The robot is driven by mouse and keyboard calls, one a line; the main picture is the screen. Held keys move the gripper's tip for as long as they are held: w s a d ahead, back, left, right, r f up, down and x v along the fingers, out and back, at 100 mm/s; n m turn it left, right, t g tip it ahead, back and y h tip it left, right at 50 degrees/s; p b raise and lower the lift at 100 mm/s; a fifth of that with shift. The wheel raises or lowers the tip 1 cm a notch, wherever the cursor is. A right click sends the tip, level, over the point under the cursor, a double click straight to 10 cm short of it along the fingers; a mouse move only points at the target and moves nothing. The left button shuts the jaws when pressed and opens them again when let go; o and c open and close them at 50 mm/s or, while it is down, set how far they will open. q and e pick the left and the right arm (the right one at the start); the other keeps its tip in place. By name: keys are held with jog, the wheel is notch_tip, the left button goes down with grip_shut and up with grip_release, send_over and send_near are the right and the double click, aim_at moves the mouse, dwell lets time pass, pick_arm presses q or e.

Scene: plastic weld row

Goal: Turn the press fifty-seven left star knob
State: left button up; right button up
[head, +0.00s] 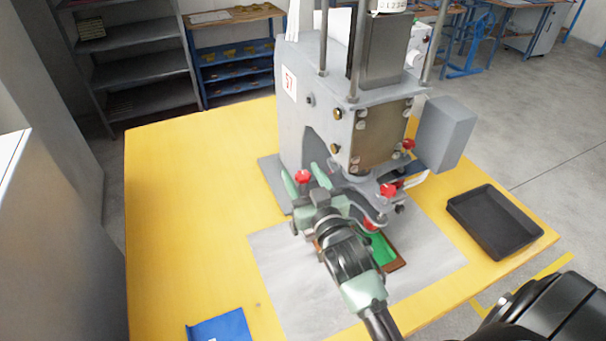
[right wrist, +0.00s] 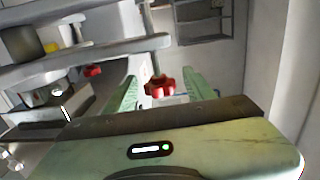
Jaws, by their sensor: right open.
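The grey press (head: 292,120) with a red 57 label stands on the yellow table. Its left red star knob (head: 302,177) sticks out on the left side and also shows in the right wrist view (right wrist: 159,87), on a thin grey rod. My right gripper (head: 304,182) is open, with one pale green finger on each side of the knob. In the right wrist view the fingers (right wrist: 161,82) stand apart, with a gap beside the knob; I cannot tell whether either touches it. My left gripper is not in view.
Other red knobs (head: 388,190) sit on the press's right and front. A green piece (head: 383,252) in a brown frame lies under my right arm on a grey mat (head: 285,285). A black tray (head: 462,217) is at right, a blue item (head: 222,328) at front. The table's left is clear.

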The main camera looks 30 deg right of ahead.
grip_shut()
jog(key=shift+r+n+y+p, duration=0.2)
jog(key=shift+n+y+p, duration=0.65)
jog(key=shift+y, duration=0.25)
jog(key=shift+f+n+y+p, duration=0.1)
jog(key=shift+n+y+p, duration=0.45)
jog(key=shift+y, duration=0.55)
grip_release()
